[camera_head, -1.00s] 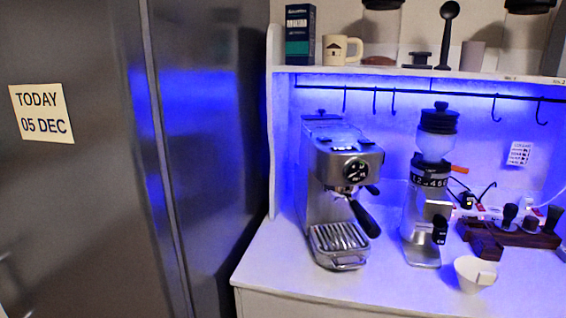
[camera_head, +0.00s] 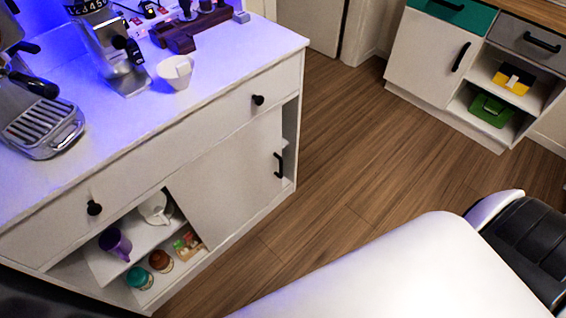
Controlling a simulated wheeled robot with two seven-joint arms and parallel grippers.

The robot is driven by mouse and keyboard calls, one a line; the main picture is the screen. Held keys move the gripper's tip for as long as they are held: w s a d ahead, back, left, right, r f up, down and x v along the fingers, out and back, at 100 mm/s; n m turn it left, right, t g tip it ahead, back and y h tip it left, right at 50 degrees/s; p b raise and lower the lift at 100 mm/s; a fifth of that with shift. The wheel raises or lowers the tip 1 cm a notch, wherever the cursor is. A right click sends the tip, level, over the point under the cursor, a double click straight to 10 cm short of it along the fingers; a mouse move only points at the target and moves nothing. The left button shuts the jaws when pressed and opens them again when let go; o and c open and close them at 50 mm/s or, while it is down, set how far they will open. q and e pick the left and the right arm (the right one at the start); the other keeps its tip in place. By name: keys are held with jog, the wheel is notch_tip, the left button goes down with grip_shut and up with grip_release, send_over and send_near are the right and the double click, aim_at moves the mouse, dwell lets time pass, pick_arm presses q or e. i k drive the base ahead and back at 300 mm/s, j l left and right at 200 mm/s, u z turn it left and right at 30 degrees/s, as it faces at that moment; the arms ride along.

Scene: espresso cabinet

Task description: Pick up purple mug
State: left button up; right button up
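The purple mug (camera_head: 115,243) stands on the upper shelf inside the open left section of the white cabinet (camera_head: 228,168), below the countertop. A white cup or pot (camera_head: 156,208) is on the same shelf, to its right and farther along. Neither of my grippers is in view, so I cannot see whether they are open or shut.
Jars, one teal-lidded (camera_head: 139,278) and one brown (camera_head: 160,261), stand below the mug. A sliding door (camera_head: 235,165) covers the cabinet's right part. On the counter are an espresso machine (camera_head: 45,125), a grinder (camera_head: 112,50) and a white cup (camera_head: 176,72). Wooden floor (camera_head: 345,150) lies open to the right.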

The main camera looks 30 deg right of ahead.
aim_at(112, 242)
jog(key=z, duration=0.4)
jog(key=u, duration=1.25)
jog(key=k+j+u, duration=0.2)
jog(key=j, duration=0.15)
jog(key=j+u, duration=0.25)
jog(key=k+j+u, duration=0.2)
jog(key=j, duration=0.25)
jog(key=i+l, duration=0.05)
jog(key=i, duration=0.05)
